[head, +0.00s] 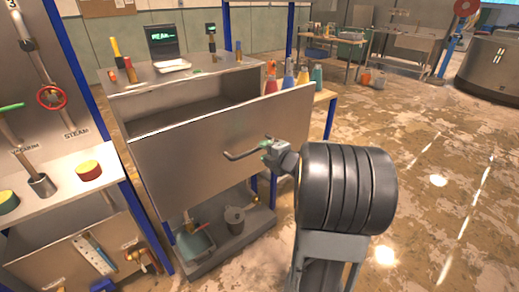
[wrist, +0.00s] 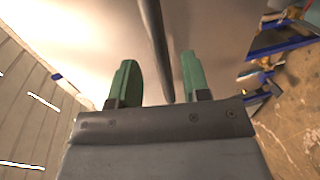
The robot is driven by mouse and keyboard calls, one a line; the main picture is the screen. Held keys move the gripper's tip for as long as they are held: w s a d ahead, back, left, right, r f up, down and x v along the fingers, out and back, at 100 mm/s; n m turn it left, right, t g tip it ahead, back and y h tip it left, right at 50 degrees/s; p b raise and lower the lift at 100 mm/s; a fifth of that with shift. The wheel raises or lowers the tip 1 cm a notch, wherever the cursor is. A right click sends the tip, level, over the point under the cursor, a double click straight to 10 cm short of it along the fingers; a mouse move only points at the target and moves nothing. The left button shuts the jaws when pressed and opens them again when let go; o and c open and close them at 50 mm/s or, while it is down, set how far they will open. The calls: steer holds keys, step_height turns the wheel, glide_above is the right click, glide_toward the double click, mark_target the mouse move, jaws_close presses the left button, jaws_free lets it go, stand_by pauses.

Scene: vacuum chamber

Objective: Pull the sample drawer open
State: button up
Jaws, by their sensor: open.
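The sample drawer (head: 190,150) has a wide plain metal front. It stands out from its cabinet (head: 150,78), with a dark gap visible behind the front's top edge. Its bar handle (head: 242,154) is on the middle of the front. My gripper (head: 267,146) is at the right end of the handle. In the wrist view, the handle bar (wrist: 152,22) runs between the two green fingers of my gripper (wrist: 158,68), with space on both sides. The fingers are open. My arm hides part of the floor right of the drawer.
A bench with a red valve wheel (head: 52,97) stands close on the left. A grey bucket (head: 234,219) and a dustpan-like tray (head: 195,243) are on the low shelf under the drawer. Coloured bottles (head: 288,76) stand behind the drawer. Open floor (head: 440,220) lies to the right.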

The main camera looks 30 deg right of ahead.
steer(key=v, duration=0.9)
steer(key=shift+s, duration=0.35)
steer(key=s+d+f+m+g+h+p, duration=0.1)
steer(key=s+d+f+m+g+h, duration=0.15)
steer(key=d+m+h, duration=0.35)
steer(key=s+d+f+m+g+h, duration=0.1)
steer(key=s+d+m+g+h, duration=0.2)
steer(key=m, duration=0.5)
steer(key=s+a+r+m+g+y+p, duration=0.1)
steer(key=a+r+m+g+y+p, duration=0.1)
steer(key=a, duration=1.3)
steer(key=s+a+r+m+g+y+p, duration=0.2)
steer(key=a+r+m+g+y+p, duration=0.1)
steer(key=a, duration=1.2)
steer(key=shift+s+a+r+g+y+p, duration=0.2)
steer(key=shift+r+g+y+p, duration=0.45)
steer(key=shift+y+p, duration=0.35)
steer(key=shift+d, duration=0.15)
